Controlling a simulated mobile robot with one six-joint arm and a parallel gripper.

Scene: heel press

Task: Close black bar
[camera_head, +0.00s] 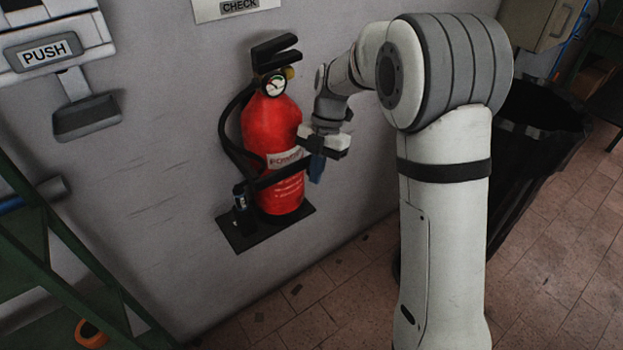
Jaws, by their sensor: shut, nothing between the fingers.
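A red fire extinguisher (272,130) stands upright on a small black wall bracket (246,238), left of the picture's middle. A black bar (274,177) runs slantwise across the front of its lower body. The bar's left end is by a small black latch piece (240,198) at the bracket's left side. Its right end runs up toward my gripper. My gripper (316,170), with bluish fingers pointing down, is shut and empty at the extinguisher's right side. I cannot tell whether the fingers touch the bar or the extinguisher.
A grey wall is behind the extinguisher, with a PUSH box (46,52) at upper left and a CHECK sign (238,7) above. A green metal frame (75,248) is at lower left. A black bin (535,130) stands on the tiled floor at right, partly behind my arm.

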